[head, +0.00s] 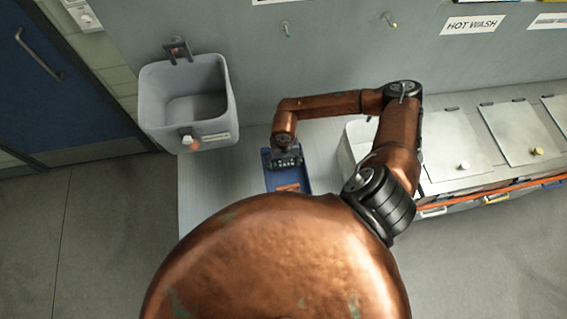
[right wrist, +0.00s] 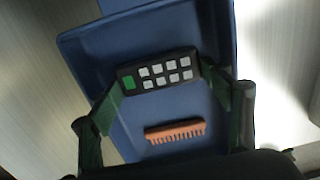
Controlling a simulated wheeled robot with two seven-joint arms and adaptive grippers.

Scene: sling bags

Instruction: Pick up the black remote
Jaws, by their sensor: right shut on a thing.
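The black remote (right wrist: 158,74) has light grey buttons and one green button. In the right wrist view it lies crosswise between the two green fingertips of my right gripper (right wrist: 160,80), which is shut on its two ends. Below it is a blue tray (right wrist: 75,48); I cannot tell how far the remote is above the tray floor. In the head view my right gripper (head: 286,160) is over the far part of the blue tray (head: 300,182), and the remote is small and partly hidden there. My left gripper is not in view.
An orange-brown comb-like brush (right wrist: 175,131) lies in the tray near the remote. A grey bin (head: 187,127) hangs on the wall at left. A white container (head: 351,150) stands right of the tray, and lidded bins (head: 457,150) line the right side.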

